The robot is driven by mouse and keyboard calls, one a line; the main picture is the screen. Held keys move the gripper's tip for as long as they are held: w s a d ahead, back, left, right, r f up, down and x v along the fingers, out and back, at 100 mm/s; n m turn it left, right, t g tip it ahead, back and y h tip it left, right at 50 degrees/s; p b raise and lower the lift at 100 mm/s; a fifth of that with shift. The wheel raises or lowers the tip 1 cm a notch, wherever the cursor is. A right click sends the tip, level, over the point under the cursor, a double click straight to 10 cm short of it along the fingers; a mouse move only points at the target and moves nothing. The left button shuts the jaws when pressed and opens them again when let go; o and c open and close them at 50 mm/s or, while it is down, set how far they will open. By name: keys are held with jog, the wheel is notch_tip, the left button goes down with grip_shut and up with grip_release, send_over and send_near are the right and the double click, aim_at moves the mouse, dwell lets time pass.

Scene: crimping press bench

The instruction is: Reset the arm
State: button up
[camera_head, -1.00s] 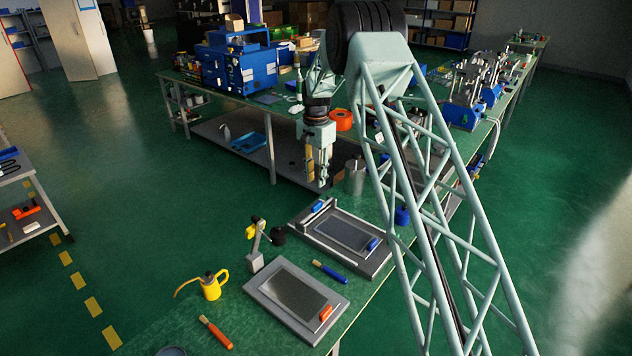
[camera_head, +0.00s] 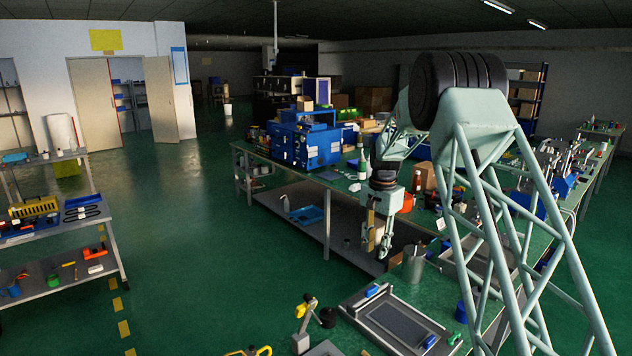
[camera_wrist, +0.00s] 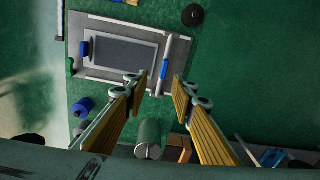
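My gripper (camera_head: 377,238) hangs at the end of my folded arm, pointing down beside the front part of the green bench. In the wrist view its two yellow-padded fingers (camera_wrist: 158,86) stand apart with nothing held between them. Below and beyond the fingertips is a grey framed plate (camera_wrist: 124,52) with a blue grip on its right bar. The same framed plate (camera_head: 400,322) lies on the bench in the head view. A grey metal can (camera_head: 413,263) stands to the right of the gripper.
A blue machine (camera_head: 304,145) stands on the bench behind the gripper. Blue presses (camera_head: 548,180) stand at the right. A shelf cart (camera_head: 60,225) with tools is at the left. Open green floor (camera_head: 205,220) lies between cart and bench.

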jog(key=s+r+n+b, duration=0.2)
jog(key=s+r, duration=1.1)
jog(key=r, duration=0.3)
jog(key=s+r+n+t+b, duration=0.1)
jog(key=s+r, duration=0.4)
jog(key=s, duration=0.5)
jog(key=s+r+n+t+b, duration=0.1)
jog(key=s+r+n, duration=0.1)
jog(key=s+r, duration=0.5)
jog(key=s+f+n+b, duration=0.1)
jog(key=s+f+n, duration=0.1)
jog(key=s, duration=1.7)
jog(key=s+f+n+t+b, duration=0.1)
jog(key=s+f, duration=0.4)
jog(key=s, duration=1.5)
jog(key=shift+s+a+n+t+b, duration=0.2)
jog(key=shift+a+n+t+b, duration=0.1)
jog(key=shift+n+b, duration=0.3)
jog(key=shift+w, duration=0.1)
jog(key=shift+c, duration=0.3)
